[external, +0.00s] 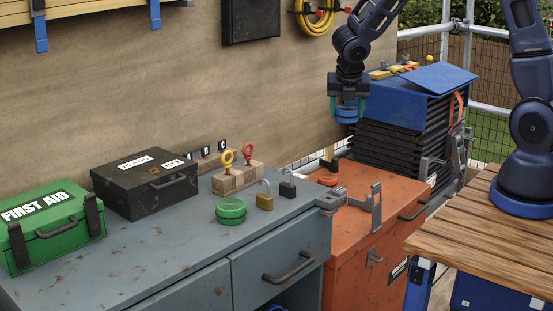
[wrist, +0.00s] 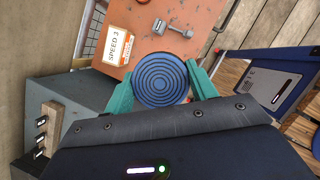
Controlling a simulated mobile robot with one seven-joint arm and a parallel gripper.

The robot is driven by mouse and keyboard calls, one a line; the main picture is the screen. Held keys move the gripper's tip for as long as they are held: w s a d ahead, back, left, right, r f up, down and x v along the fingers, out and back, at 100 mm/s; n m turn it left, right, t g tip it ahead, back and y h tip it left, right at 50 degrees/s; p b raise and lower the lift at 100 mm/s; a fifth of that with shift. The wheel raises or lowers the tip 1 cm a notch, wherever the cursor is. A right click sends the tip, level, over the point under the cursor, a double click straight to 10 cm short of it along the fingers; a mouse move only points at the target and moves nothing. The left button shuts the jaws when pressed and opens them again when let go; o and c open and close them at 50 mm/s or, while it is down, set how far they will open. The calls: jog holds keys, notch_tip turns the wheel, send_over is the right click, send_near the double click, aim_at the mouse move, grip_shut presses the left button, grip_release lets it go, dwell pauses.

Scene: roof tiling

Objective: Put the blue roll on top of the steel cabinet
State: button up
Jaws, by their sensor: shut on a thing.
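The blue roll (external: 347,113) is held between the fingers of my gripper (external: 348,106), up in the air above the back of the orange chest. In the wrist view the roll (wrist: 160,80) shows its ringed round face between two teal fingertips, one on each side. My gripper is shut on it. The grey steel cabinet (external: 150,240), with drawers and worn paint, stands left of the gripper and lower. Its grey top also shows at the left of the wrist view (wrist: 65,92).
On the grey top are a green first aid box (external: 55,225), a black box (external: 147,183), a green roll (external: 231,211), padlocks (external: 265,202) and a wooden block with eyebolts (external: 237,178). The orange chest (external: 390,200) bears a red-orange roll (external: 327,181). A black stack (external: 395,145) stands behind.

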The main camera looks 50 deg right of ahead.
notch_tip(320, 180, up, 15)
jog(key=n+y, duration=0.7)
jog(key=n, duration=1.2)
send_over(193, 234)
jog(key=s+d, duration=0.1)
jog(key=shift+n, duration=0.3)
notch_tip(193, 234, down, 26)
jog(key=shift+s+r, duration=0.1)
jog(key=shift+r, duration=0.1)
